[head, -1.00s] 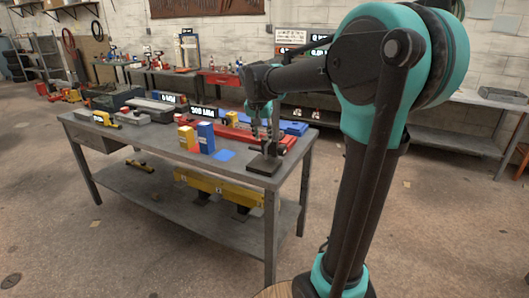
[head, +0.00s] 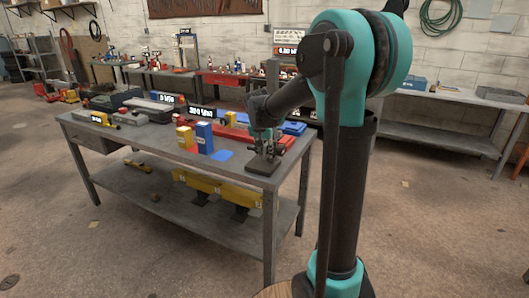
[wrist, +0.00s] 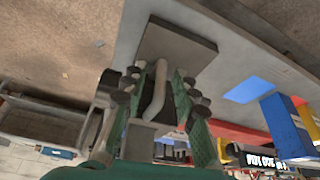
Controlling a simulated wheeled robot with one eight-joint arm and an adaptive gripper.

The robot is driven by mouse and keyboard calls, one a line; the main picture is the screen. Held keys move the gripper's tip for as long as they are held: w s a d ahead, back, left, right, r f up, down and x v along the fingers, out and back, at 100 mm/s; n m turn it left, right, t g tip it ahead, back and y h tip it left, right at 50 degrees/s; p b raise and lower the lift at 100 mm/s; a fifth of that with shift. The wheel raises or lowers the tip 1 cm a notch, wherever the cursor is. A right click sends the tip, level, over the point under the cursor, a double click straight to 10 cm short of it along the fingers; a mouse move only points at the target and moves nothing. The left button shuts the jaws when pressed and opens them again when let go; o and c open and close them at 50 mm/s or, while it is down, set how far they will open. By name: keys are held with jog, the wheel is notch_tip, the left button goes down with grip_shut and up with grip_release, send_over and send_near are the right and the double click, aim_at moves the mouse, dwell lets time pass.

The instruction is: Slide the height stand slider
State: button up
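The base also shows at the top of the wrist view (wrist: 178,47). My gripper (head: 264,143) is low at the stand, in front of the post and just above the base. In the wrist view, my gripper's green-padded fingers (wrist: 160,80) stand on either side of a bent grey bar (wrist: 157,92), with narrow gaps showing. The slider itself is not clearly told apart from the bar and my fingers.
On the bench (head: 130,133), a blue box (head: 204,137) and a yellow box (head: 185,138) stand left of the stand. A blue flat patch (head: 222,154) lies beside them. Red parts (head: 290,140) lie behind the stand.

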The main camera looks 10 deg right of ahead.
grip_shut()
jog(key=shift+r, duration=0.1)
notch_tip(320, 180, up, 21)
dwell(0.5)
jog(key=shift+o, duration=0.9)
grip_release()
